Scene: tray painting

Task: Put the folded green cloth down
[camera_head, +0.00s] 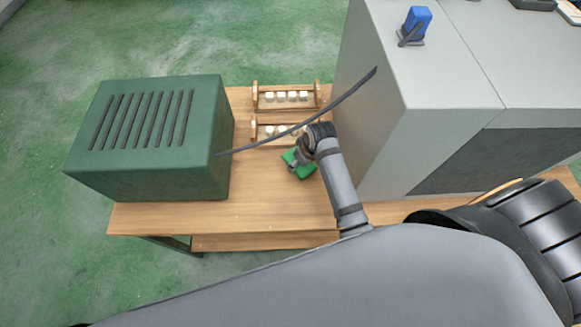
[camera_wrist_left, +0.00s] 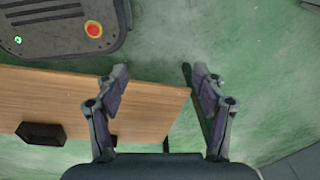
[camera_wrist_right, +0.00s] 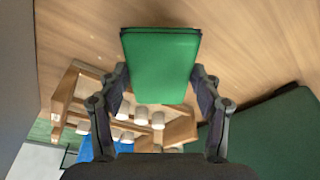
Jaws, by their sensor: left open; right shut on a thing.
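The folded green cloth (camera_wrist_right: 160,68) is held between the fingertips of my right gripper (camera_wrist_right: 160,85) in the right wrist view. In the head view the cloth (camera_head: 299,165) shows partly under my right gripper (camera_head: 303,155), over the wooden table (camera_head: 270,215) in front of the racks. I cannot tell whether the cloth touches the table. My left gripper (camera_wrist_left: 158,80) is open and empty in the left wrist view, above the edge of a wooden surface and the green floor.
A dark green slotted box (camera_head: 150,140) stands left on the table, and a large grey cabinet (camera_head: 390,120) stands right. Wooden racks (camera_head: 285,96) with white pieces sit at the back. A thin dark cable (camera_head: 345,97) crosses above them. The table's front left is clear.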

